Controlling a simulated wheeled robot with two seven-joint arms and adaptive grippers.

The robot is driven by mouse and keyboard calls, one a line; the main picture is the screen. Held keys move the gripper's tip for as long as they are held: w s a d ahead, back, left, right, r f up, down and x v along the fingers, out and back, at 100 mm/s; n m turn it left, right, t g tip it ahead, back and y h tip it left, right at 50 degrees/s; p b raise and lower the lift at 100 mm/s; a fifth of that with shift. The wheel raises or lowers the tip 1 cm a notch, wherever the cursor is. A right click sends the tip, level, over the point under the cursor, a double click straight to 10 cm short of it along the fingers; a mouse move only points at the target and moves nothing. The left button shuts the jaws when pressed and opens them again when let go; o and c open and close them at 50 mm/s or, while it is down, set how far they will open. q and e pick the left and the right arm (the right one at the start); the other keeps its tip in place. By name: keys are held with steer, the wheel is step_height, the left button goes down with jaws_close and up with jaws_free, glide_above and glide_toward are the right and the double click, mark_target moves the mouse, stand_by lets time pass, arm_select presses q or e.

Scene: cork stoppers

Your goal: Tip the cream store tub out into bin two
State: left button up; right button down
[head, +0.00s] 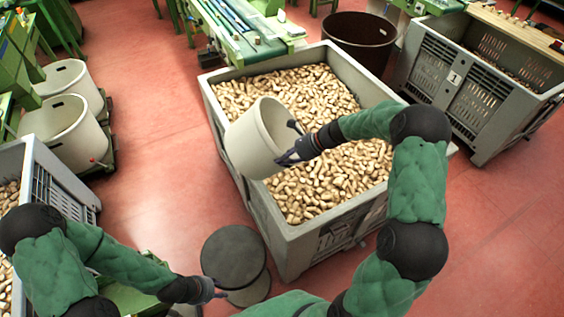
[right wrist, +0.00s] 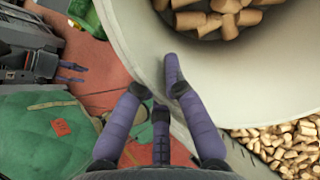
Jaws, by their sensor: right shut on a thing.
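The cream tub (head: 253,140) is tilted in the air over the near left part of a large grey bin (head: 222,118) full of corks. In the right wrist view the tub (right wrist: 145,35) still has corks (right wrist: 212,18) inside. My right gripper (head: 287,157) is shut on the tub's wall at its right side; its dark fingers (right wrist: 158,85) show against the wall in the right wrist view. No number shows on this grey bin. My left gripper (head: 214,290) is open and empty, low beside a round dark stool top (head: 233,256).
Another grey bin (head: 431,78) marked 1 stands at the back right, beside a dark round tub (head: 360,32). Two more cream tubs (head: 52,128) stand at left. A further bin (head: 72,190) with corks is at the left edge. A green conveyor (head: 240,38) ends behind the middle bin.

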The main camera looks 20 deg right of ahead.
steer(key=shift+s+d+f+t+y+b, duration=0.25)
steer(key=shift+d+f+y+b, duration=0.45)
steer(key=shift+b, duration=1.15)
steer(key=shift+s+d+f+t+y+b, duration=0.2)
steer(key=shift+d+f+y+b, duration=0.45)
steer(key=shift+b, duration=1.15)
steer(key=s+d+m+t+y+b, duration=0.1)
steer(key=s+d+t+y+b, duration=0.2)
steer(key=d+y, duration=0.6)
steer(key=shift+d+r+t+b, duration=0.3)
steer(key=shift+t+b, duration=0.25)
steer(key=shift+b, duration=0.55)
steer(key=shift+s, duration=0.15)
